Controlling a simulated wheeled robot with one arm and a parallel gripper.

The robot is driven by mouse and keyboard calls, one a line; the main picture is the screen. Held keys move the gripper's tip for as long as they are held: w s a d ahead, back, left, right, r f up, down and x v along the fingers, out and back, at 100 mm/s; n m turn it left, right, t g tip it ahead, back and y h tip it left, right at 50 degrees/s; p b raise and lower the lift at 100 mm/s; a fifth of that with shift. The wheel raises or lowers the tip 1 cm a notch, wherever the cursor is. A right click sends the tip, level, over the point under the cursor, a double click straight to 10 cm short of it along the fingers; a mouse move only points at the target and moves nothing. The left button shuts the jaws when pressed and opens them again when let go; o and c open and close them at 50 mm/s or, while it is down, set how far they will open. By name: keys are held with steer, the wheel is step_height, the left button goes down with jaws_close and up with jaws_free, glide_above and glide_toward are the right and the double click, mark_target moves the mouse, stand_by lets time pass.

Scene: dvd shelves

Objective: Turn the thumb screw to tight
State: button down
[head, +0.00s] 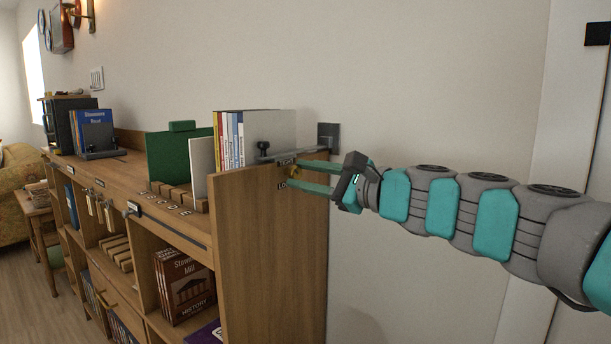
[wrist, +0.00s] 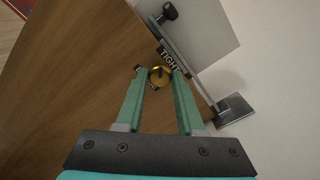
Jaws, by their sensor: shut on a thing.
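The brass thumb screw (wrist: 160,76) sits on the wooden end panel of the shelf unit. My gripper (wrist: 157,78) has its two teal fingers on either side of the screw, shut on it. In the head view the gripper (head: 291,173) reaches in from the right, and the screw shows as a small brass spot between the fingertips. A dark TIGHT label (wrist: 170,57) is next to the screw in the wrist view. The other label (head: 284,184) below the screw in the head view starts with "LO"; the rest is hidden by a finger.
A plain wall is behind; free room lies right of the end panel.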

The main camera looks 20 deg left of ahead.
steer(key=m, duration=0.4)
steer(key=shift+f+m, duration=0.1)
steer(key=shift+m, duration=1.9)
steer(key=c, duration=0.5)
jaws_free()
steer(key=shift+c, duration=0.2)
steer(key=shift+d, duration=0.1)
steer(key=v, duration=0.7)
steer(key=shift+d, duration=0.35)
steer(key=shift+s, duration=0.1)
